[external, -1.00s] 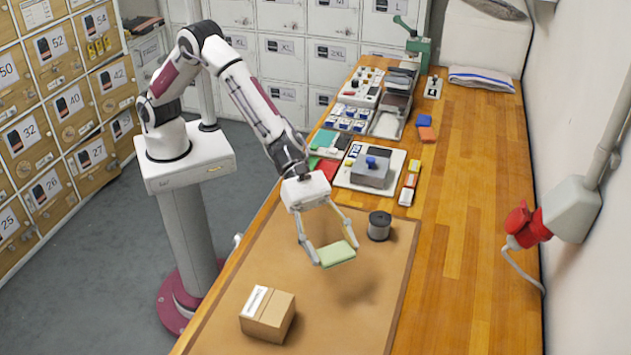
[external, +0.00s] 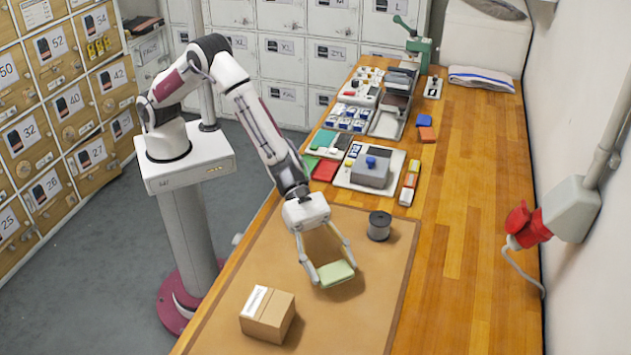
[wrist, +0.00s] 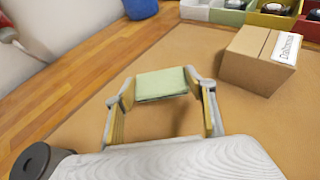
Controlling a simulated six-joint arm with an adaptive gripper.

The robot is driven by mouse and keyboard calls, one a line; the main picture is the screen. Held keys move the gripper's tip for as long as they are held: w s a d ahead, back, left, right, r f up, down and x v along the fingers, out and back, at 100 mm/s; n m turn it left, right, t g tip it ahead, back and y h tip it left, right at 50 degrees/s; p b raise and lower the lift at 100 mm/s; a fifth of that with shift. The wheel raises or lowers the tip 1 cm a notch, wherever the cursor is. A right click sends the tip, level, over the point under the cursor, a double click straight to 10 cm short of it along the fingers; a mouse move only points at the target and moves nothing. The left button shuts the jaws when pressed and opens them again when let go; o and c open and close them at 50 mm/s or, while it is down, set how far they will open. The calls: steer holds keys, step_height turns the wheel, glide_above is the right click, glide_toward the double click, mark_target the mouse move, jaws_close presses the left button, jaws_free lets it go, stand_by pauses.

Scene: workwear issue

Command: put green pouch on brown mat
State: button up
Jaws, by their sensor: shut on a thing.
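The green pouch (external: 336,273) is a pale green, flat block held between the fingertips of my gripper (external: 334,275). It also shows in the wrist view (wrist: 161,84), with a finger of my gripper (wrist: 160,90) on each side. The brown mat (external: 374,316) covers the near part of the wooden bench and also shows in the wrist view (wrist: 225,112). The pouch is over the mat, with a shadow close beside it. I cannot tell whether its underside touches the mat.
A cardboard box (external: 267,315) stands on the mat to the left of the pouch. A dark grey spool (external: 379,226) stands on the mat behind and to the right. A white tray with a grey block (external: 370,172) lies beyond the mat. The mat's right part is clear.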

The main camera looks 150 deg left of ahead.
mark_target(330, 273)
steer(key=shift+f, duration=1.85)
steer(key=shift+f, duration=0.1)
steer(key=o, duration=1.1)
steer(key=shift+s, duration=0.1)
steer(key=shift+s+r, duration=0.2)
steer(key=shift+r, duration=0.05)
steer(key=shift+v, duration=5.65)
steer(key=shift+r, duration=0.1)
